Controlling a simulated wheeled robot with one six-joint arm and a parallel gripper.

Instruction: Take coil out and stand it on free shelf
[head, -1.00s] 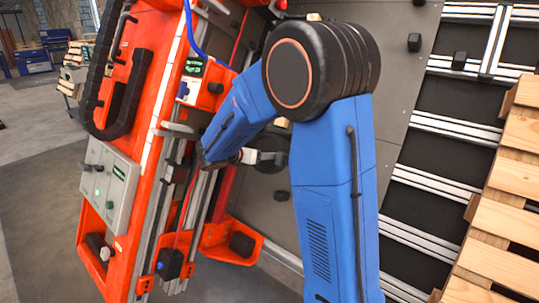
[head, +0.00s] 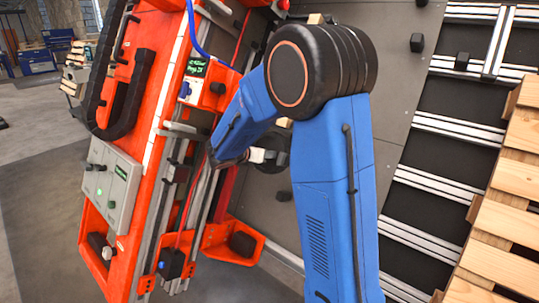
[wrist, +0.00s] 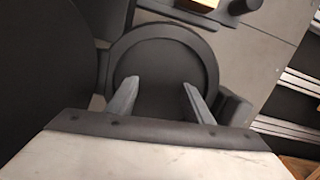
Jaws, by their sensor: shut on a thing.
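A dark round thing with a raised rim, which looks like the coil (wrist: 163,45), fills the middle of the wrist view. My gripper (wrist: 160,92) has its two grey fingers on either side of it, shut on it. In the head view my gripper (head: 272,158) is small and dark at the end of a pale wrist piece, left of my blue upper arm and in front of a grey panel. There the coil is hard to tell from the dark gripper. I cannot make out which shelf is free.
An orange machine frame (head: 140,110) with rails and a grey control box (head: 110,185) stands on the left, close to my forearm. The grey panel (head: 395,65) with black knobs lies behind. Black bays with silver rails (head: 430,200) and wooden pallets (head: 495,220) are on the right.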

